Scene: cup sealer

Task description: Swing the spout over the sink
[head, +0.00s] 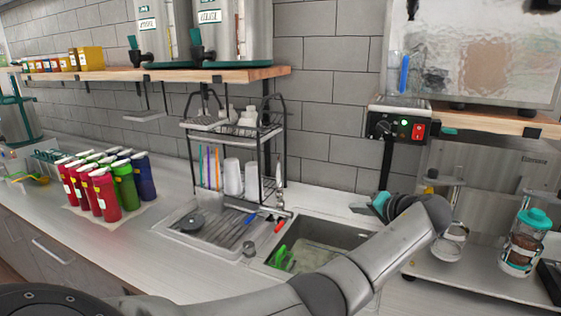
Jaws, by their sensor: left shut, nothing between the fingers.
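The sink (345,238) is a steel basin set in the counter, partly hidden by my left arm. A slim metal upright (279,182) at its back left corner, beside the rack, looks like the faucet. It is too small to tell which way its spout points. My left gripper (362,208) is shut and empty, over the counter behind the right end of the sink. It points left and is apart from the metal upright. Teal parts show at its wrist. My right gripper is not in view.
A two-tier black rack (259,150) with cups stands left of the sink, behind a draining area (196,238) with utensils. Colored bottles (122,185) stand farther left. Green-handled items (283,258) lie in the sink. A machine with a control box (399,122) stands right.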

